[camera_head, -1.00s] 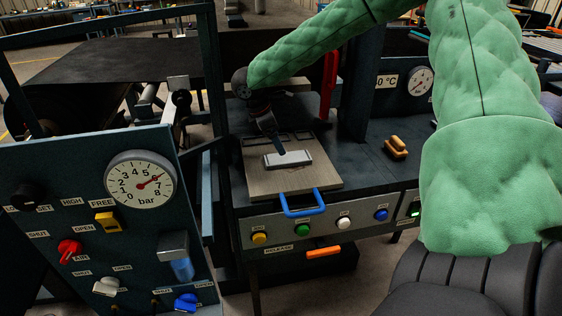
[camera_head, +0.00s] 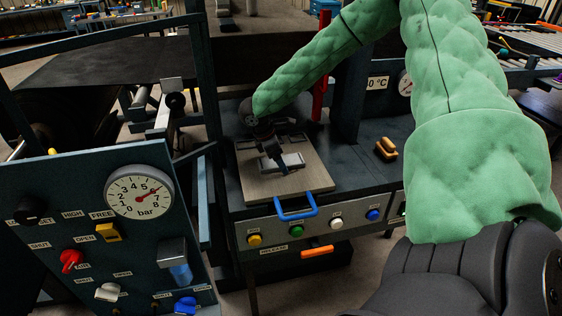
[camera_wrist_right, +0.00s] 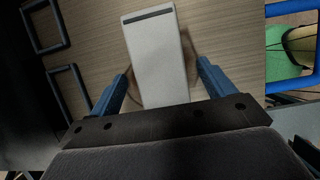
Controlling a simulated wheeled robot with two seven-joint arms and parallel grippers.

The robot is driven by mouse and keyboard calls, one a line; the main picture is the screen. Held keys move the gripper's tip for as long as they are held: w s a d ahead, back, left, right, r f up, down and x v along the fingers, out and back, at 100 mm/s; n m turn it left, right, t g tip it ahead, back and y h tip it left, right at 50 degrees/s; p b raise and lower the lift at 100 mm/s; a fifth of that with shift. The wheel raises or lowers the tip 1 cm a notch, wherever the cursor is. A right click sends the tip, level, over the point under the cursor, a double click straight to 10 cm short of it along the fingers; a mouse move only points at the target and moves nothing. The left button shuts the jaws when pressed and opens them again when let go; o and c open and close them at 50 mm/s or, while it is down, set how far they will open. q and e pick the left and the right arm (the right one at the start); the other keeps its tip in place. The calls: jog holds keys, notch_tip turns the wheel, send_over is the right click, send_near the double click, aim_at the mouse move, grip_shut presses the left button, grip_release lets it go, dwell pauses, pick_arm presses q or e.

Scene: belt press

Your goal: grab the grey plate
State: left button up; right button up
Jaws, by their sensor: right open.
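The grey plate (camera_head: 296,161) is a pale rectangular block with a dark slot near one end. It lies on a wood-coloured board (camera_head: 263,189) on the press bed. In the right wrist view the plate (camera_wrist_right: 157,55) reaches in between the two blue fingers of my right gripper (camera_wrist_right: 162,72). The fingers are open, one on each side, with a narrow gap on both sides. In the head view my right gripper (camera_head: 283,168) points down over the plate and hides part of it. I cannot tell its exact height. My left gripper is not in view.
A blue handle (camera_head: 296,213) sits at the board's front edge, above a row of coloured buttons. A tan-and-brown object (camera_head: 386,149) lies to the right on the bed. A control panel with a gauge (camera_head: 139,192) stands left. A dark post (camera_head: 349,75) rises behind.

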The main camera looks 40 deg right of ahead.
jog(key=c, duration=1.4)
jog(key=shift+r, duration=0.1)
jog(key=shift+r, duration=0.25)
notch_tip(320, 180, up, 4)
jog(key=shift+f+p, duration=0.25)
jog(key=shift+p, duration=0.7)
jog(key=shift+s+d+r+p, duration=0.1)
jog(key=shift+s+r+p, duration=0.85)
jog(key=shift+s, duration=0.3)
pick_arm(q)
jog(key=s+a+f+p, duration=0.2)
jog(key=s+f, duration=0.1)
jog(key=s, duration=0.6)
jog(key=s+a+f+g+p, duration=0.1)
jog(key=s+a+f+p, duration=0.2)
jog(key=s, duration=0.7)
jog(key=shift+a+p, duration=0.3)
jog(key=shift+p, duration=0.05)
pick_arm(e)
jog(key=shift+s+d+r, duration=0.2)
jog(key=shift+s+r, duration=0.6)
jog(key=shift+s, duration=0.7)
jog(key=shift+s+d+r, duration=0.2)
jog(key=shift+s+r, duration=0.65)
jog(key=shift+s, duration=0.7)
jog(key=shift+s+d+r, duration=0.2)
jog(key=shift+s+r, duration=0.6)
jog(key=shift+s, duration=0.7)
